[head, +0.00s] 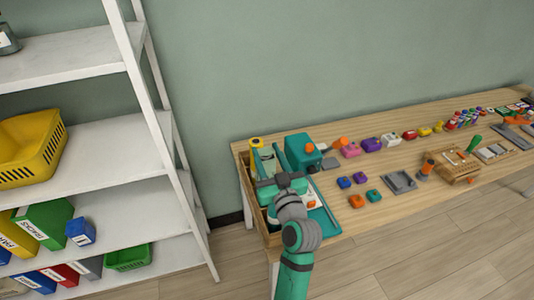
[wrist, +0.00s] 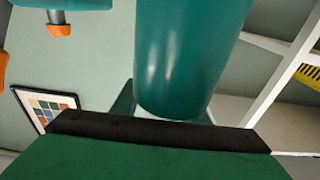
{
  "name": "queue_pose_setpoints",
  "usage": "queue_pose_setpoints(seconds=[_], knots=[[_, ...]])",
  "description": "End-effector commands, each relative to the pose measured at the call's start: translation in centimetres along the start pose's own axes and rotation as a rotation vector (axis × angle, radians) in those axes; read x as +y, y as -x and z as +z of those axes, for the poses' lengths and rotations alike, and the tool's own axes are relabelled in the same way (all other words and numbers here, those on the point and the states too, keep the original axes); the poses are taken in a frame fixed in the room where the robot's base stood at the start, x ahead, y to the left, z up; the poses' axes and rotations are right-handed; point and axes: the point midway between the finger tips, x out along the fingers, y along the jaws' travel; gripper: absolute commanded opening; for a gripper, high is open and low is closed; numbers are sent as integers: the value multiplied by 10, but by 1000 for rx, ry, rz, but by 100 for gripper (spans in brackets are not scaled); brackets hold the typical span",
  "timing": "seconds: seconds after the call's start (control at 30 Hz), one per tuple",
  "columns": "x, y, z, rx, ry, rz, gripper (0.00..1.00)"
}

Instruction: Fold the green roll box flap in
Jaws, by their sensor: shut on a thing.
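My gripper (head: 283,183) is at the left end of the workbench, low over the wooden tray of green and teal things. My own arm covers much of that spot in the head view. In the wrist view a dark green surface (wrist: 150,160) with a black strip along its edge fills the bottom, very close. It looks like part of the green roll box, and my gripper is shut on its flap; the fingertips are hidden. A large teal cylinder (wrist: 185,60) rises just behind the black strip. How far the flap is bent cannot be told.
A teal block with an orange part (head: 303,152) stands close to the right of my gripper. The wooden tray rim (head: 248,200) borders the left. Small coloured blocks and a grey tray (head: 398,182) lie further right. A white shelf (head: 110,150) stands left of the workbench (head: 370,215).

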Motion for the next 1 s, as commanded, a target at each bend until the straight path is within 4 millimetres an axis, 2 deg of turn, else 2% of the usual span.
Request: queue_pose_setpoints(seconds=[0.07, 0.1, 0.17, 0.43, 0.57, 0.67, 1.0], knots=[[0, 0, 1, -3, 1, 1, 18], [0, 0, 1, -3, 1, 1, 47], [0, 0, 1, -3, 1, 1, 59], [0, 0, 1, -2, 1, 0, 59], [0, 7, 1, -2, 1, 1, 59], [1, 20, 1, -3, 1, 2, 59], [1, 82, 2, -5, 1, 2, 59]])
